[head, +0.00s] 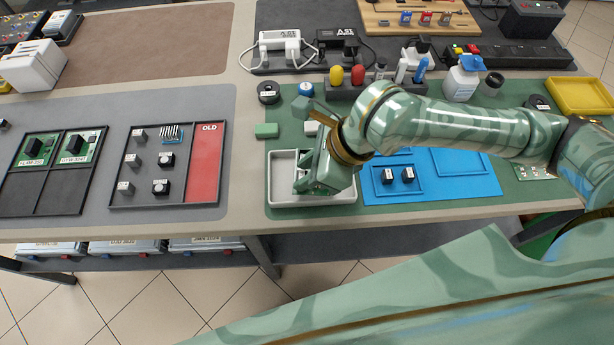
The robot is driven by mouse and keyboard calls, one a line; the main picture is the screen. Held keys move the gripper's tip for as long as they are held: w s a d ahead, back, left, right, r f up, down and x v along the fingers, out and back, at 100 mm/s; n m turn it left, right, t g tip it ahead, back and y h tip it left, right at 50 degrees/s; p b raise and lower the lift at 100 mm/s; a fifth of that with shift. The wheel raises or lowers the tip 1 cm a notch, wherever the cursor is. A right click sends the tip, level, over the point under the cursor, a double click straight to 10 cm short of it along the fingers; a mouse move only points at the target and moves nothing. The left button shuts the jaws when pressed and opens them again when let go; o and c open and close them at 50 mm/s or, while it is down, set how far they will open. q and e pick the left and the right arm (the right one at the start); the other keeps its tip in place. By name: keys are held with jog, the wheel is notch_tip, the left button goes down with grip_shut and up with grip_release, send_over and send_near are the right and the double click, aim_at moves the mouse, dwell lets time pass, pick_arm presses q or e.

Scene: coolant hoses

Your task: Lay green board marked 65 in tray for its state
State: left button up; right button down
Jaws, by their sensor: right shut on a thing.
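My right gripper (312,184) reaches down over the white tray (284,203) on the green mat. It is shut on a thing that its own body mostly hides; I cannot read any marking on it. A black tray (47,212) at the left has two green boards, one at its left (35,148) and one at its right (79,147), in its back compartments; its front compartments are bare. I cannot make out a 65 on either. A dark tray with a red strip (203,165) marked OLD stands beside it. My left gripper is out of view.
A blue tray (470,185) with small black blocks stands right of the white tray. Another green board (535,172) lies at the right, partly behind my arm. A green block (266,130) lies behind the white tray. Bottles (461,80) and a yellow tray (580,97) stand further back.

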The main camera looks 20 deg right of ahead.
notch_tip(320, 180, down, 4)
jog(key=shift+w+d+r+b, duration=0.1)
jog(key=shift+w+d+b, duration=0.05)
jog(key=shift+b, duration=0.85)
jog(key=shift+r, duration=0.1)
jog(key=c, duration=1)
grip_release()
jog(key=shift+p+v, duration=2.35)
jog(key=shift+v, duration=3.7)
